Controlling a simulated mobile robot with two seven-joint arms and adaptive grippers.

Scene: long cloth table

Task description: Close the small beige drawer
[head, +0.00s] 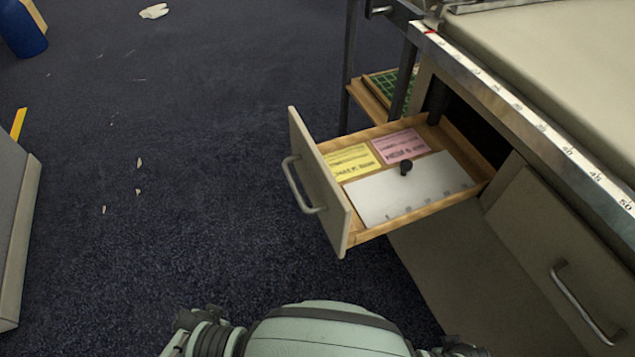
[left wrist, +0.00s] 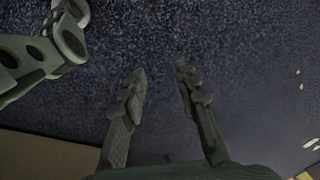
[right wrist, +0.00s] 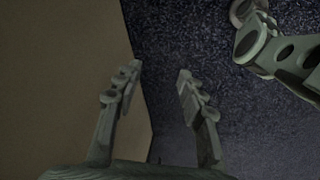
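The small beige drawer (head: 318,188) is pulled out of the long table's cabinet in the head view. Its front faces left and carries a metal bar handle (head: 302,186). My left gripper (left wrist: 160,78) is open and empty over the carpet in the left wrist view. My right gripper (right wrist: 157,75) is open and empty beside a beige panel in the right wrist view. Neither gripper shows in the head view.
A closed beige front with a handle (head: 584,304) is at the lower right. The table edge with a ruler strip (head: 530,118) runs above the drawer. A grey cabinet (head: 14,220) and a blue object (head: 22,30) stand at left. Dark carpet (head: 200,150) between is mostly clear, with small scraps.

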